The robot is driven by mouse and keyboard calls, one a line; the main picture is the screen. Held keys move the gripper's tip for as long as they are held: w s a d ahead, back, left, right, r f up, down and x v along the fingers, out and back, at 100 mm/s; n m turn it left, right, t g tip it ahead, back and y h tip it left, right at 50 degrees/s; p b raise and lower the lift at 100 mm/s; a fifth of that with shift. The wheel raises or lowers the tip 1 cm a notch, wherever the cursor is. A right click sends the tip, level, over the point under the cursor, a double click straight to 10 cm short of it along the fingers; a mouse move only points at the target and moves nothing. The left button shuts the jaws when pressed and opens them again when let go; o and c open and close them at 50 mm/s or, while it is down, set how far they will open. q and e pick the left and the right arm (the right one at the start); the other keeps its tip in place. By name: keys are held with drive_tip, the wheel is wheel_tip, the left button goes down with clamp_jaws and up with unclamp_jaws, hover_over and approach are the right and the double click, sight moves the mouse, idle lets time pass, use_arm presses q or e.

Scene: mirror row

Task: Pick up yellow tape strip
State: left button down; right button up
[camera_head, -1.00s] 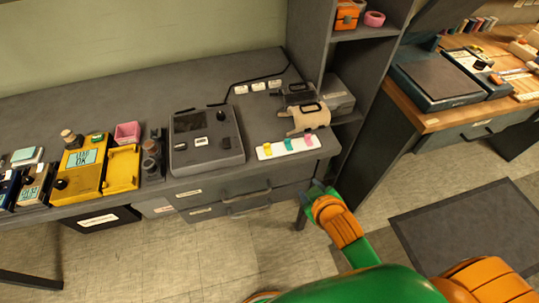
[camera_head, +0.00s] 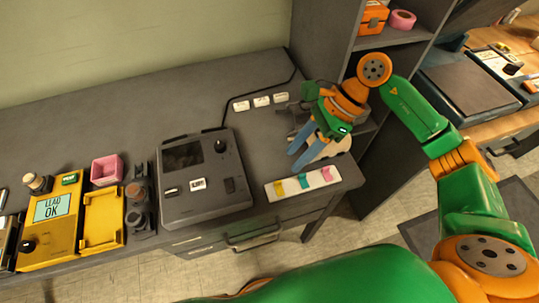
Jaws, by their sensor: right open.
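The yellow tape strip (camera_head: 279,190) is the leftmost of three coloured strips on a white card (camera_head: 291,187) near the front right edge of the grey desk. A teal strip (camera_head: 303,181) and a pink strip (camera_head: 326,174) are on the same card. My right gripper (camera_head: 297,161) is open, its two blue fingers pointing down and left. It is above the desk behind the card, apart from the yellow strip. A beige tape dispenser (camera_head: 330,150) is partly hidden behind the gripper. My left gripper is not in view.
A dark grey device (camera_head: 203,180) stands left of the card. A yellow device (camera_head: 52,220), a pink box (camera_head: 106,170) and dark holders (camera_head: 140,205) are farther left. White labels (camera_head: 262,101) lie at the back. A shelf unit (camera_head: 375,45) rises at the right.

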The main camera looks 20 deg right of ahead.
sight(279, 182)
drive_tip(key=shift+d+f, duration=0.1)
drive_tip(key=shift+f, duration=0.15)
drive_tip(key=shift+s+a+f+p, duration=0.35)
drive_tip(key=shift+s+a+p, duration=0.1)
drive_tip(key=shift+s+a, duration=0.1)
drive_tip(key=shift+s+a+f+p, duration=0.3)
drive_tip(key=shift+s+a+p, duration=0.15)
drive_tip(key=shift+a, duration=0.05)
drive_tip(key=x, duration=0.3)
drive_tip(key=shift+f+p, duration=0.35)
drive_tip(key=shift+f, duration=0.1)
drive_tip(key=shift+w+f, duration=0.1)
drive_tip(key=shift+w, duration=0.15)
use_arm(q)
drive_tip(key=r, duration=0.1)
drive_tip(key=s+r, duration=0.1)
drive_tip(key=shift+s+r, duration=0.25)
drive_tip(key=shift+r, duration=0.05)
use_arm(e)
drive_tip(key=shift+s, duration=0.15)
clamp_jaws()
